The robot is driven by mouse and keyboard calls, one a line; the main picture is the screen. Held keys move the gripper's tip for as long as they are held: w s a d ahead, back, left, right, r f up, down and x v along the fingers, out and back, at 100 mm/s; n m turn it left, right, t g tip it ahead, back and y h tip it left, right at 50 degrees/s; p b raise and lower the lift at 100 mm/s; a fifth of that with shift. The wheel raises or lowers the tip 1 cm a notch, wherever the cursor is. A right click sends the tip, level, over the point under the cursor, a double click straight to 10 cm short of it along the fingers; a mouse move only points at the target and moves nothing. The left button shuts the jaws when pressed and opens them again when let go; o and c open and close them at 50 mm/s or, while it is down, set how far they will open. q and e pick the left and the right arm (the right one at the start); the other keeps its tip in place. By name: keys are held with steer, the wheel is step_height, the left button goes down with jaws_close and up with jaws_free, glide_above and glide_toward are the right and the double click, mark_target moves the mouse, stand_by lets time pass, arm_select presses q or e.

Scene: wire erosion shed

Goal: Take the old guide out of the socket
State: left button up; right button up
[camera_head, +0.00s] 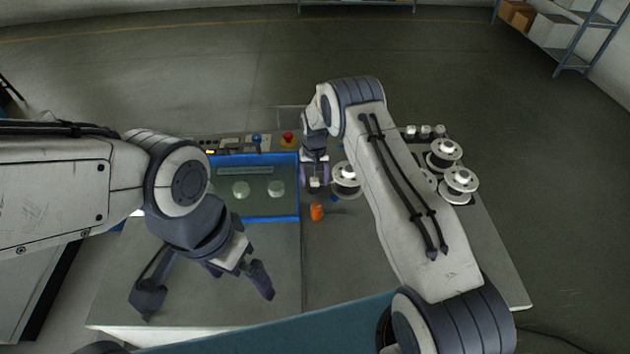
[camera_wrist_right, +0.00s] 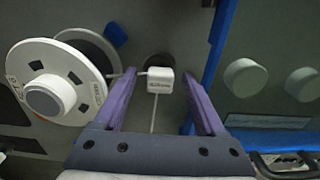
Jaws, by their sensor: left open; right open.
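A small white block with dark lettering (camera_wrist_right: 159,80), which looks like the guide, sits between the two purple fingers of my right gripper (camera_wrist_right: 158,74) in the right wrist view. The fingers stand apart on either side of it, with a gap showing. A thin pale rod leaves its left side and a thin line runs down from it. I cannot make out the socket. In the head view the white block (camera_head: 314,183) shows small between the fingers of my right gripper (camera_head: 315,178). My left gripper (camera_head: 240,279) is open and empty above the table's front left.
A blue-rimmed tray (camera_head: 299,200) with pale round pieces lies left of my right gripper. A wire spool (camera_wrist_right: 45,95) stands close on its other side. An orange piece (camera_head: 316,211) stands nearby. More spools (camera_head: 460,180) sit right. The table front (camera_head: 220,305) is clear.

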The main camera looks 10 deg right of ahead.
jaws_close()
stand_by(0.3)
